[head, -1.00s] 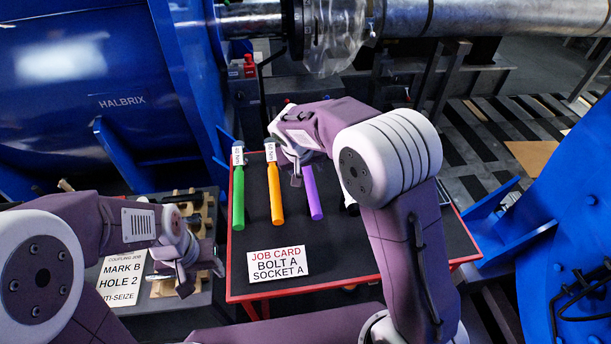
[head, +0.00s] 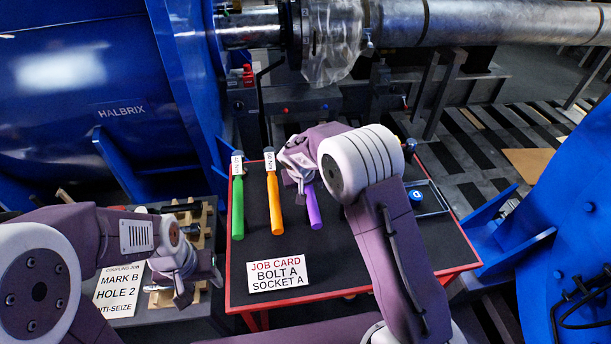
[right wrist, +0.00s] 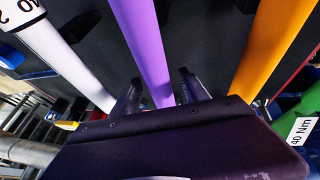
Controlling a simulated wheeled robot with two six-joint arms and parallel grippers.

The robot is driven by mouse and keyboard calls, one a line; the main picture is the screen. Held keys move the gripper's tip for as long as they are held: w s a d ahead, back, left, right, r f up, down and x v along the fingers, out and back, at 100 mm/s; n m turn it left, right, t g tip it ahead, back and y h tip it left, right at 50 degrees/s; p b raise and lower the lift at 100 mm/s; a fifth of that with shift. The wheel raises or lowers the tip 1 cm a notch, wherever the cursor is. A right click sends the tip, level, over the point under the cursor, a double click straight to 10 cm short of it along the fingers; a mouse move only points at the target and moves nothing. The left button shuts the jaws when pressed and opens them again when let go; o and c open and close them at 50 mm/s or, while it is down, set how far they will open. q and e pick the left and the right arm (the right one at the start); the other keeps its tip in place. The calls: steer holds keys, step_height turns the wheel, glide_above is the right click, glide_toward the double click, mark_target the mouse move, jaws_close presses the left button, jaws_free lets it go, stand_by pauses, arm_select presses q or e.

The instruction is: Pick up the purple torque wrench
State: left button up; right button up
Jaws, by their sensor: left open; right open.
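The purple torque wrench (head: 314,208) lies on the dark red-edged table, its upper part hidden under my right gripper (head: 303,190). In the right wrist view the purple wrench (right wrist: 145,45) runs between the two fingers of my open right gripper (right wrist: 160,90). It is not clamped; I cannot tell how far the fingertips are above the table. My left gripper (head: 180,290) is open and empty at the far left, over the lower bench.
Beside it lie an orange wrench (head: 275,205), also in the right wrist view (right wrist: 270,45), and a green wrench (head: 238,208). A white wrench (right wrist: 65,50) shows in the right wrist view. A job card (head: 278,273) lies in front. A blue round item (head: 416,198) sits at the right.

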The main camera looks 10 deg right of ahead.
steer(key=shift+s, duration=0.1)
jaws_close()
steer(key=shift+r, duration=0.1)
stand_by(1.1)
